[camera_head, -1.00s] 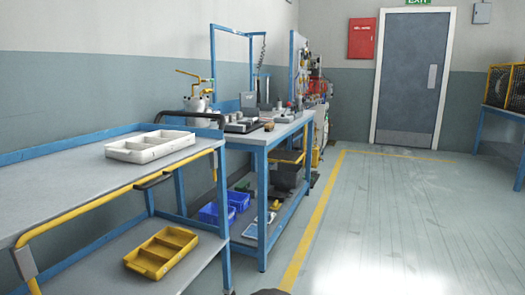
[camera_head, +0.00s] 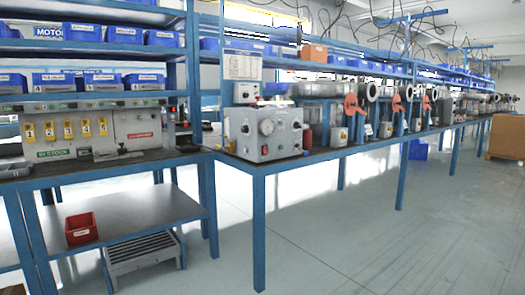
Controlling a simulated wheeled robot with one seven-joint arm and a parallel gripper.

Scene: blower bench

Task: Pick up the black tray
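I cannot make out a black tray in the head view. The nearest bench on the left has a dark worktop (camera_head: 120,170), and any dark flat thing on it is too small to tell apart. My gripper does not show in the head view.
A red bin (camera_head: 81,229) sits on the grey lower shelf (camera_head: 140,215) at left. A grey slatted step (camera_head: 143,252) stands below. Blue bins (camera_head: 88,81) line upper shelves. A grey gauge box (camera_head: 263,132) stands on the long bench.

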